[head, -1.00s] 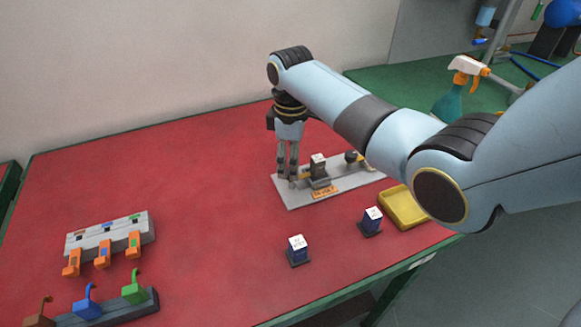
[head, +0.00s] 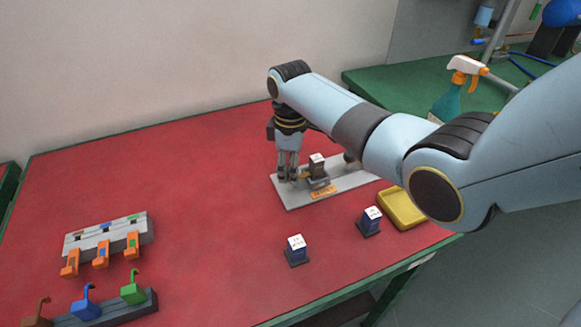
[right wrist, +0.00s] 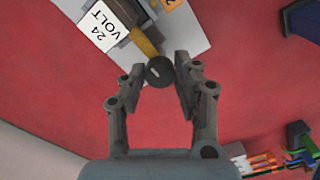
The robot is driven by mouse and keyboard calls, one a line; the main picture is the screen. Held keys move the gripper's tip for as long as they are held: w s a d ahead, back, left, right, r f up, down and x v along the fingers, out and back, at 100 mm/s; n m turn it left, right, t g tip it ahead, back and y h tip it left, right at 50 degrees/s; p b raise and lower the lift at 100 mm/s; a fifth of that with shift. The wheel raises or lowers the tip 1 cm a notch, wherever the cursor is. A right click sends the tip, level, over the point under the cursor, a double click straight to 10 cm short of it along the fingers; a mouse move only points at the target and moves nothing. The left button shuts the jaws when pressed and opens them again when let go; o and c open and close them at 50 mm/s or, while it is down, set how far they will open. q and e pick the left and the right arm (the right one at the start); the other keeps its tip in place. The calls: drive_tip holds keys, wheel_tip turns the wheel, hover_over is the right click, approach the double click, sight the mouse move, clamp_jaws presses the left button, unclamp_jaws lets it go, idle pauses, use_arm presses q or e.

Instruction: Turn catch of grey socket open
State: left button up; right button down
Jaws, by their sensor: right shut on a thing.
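The grey socket (head: 317,170) stands upright on a light grey plate (head: 293,202) and has a white top. In the right wrist view its label (right wrist: 103,27) reads "24 VOLT". Its catch is a yellow bar (right wrist: 145,43) with a round dark knob (right wrist: 160,71) at the end, pointing away from the socket. My right gripper (head: 287,178) points down at the socket's left side. In the right wrist view its fingers (right wrist: 158,78) are shut on the knob, one on each side. My left gripper is out of view.
A grey rack (head: 108,236) with orange parts stands at left. My right arm covers the plate's far end.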

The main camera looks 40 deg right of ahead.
drive_tip(key=shift+r+m+p, duration=0.15)
drive_tip(key=shift+m+p, duration=1.15)
drive_tip(key=shift+m, duration=0.2)
drive_tip(key=m+p, duration=0.2)
drive_tip(key=m, duration=0.2)
drive_tip(key=shift+p, duration=0.35)
drive_tip(key=m+p, duration=0.2)
drive_tip(key=m, duration=0.4)
drive_tip(key=m+p, duration=0.1)
drive_tip(key=m, duration=0.3)
drive_tip(key=shift+m, duration=0.4)
